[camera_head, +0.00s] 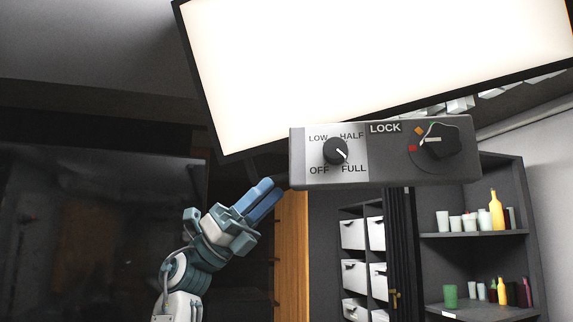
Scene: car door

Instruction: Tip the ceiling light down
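The ceiling light (390,65) is a large glowing white panel in a black frame, tilted across the top of the head view. A grey control box (380,178) hangs at its lower edge. Its left knob (335,151) has its mark toward FULL. Its LOCK knob (438,141) has its mark pointing left, near a red and an orange mark. My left gripper (268,193) points up and right, with its blue fingers close together and seemingly shut. Its tips are just left of the box's lower left corner; contact cannot be told. My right gripper is not in view.
A dark shelf unit (477,235) with bottles and cups stands at the right. White drawers (353,235) and a wooden post (291,255) are behind the box. A dark glossy panel (90,230) fills the left.

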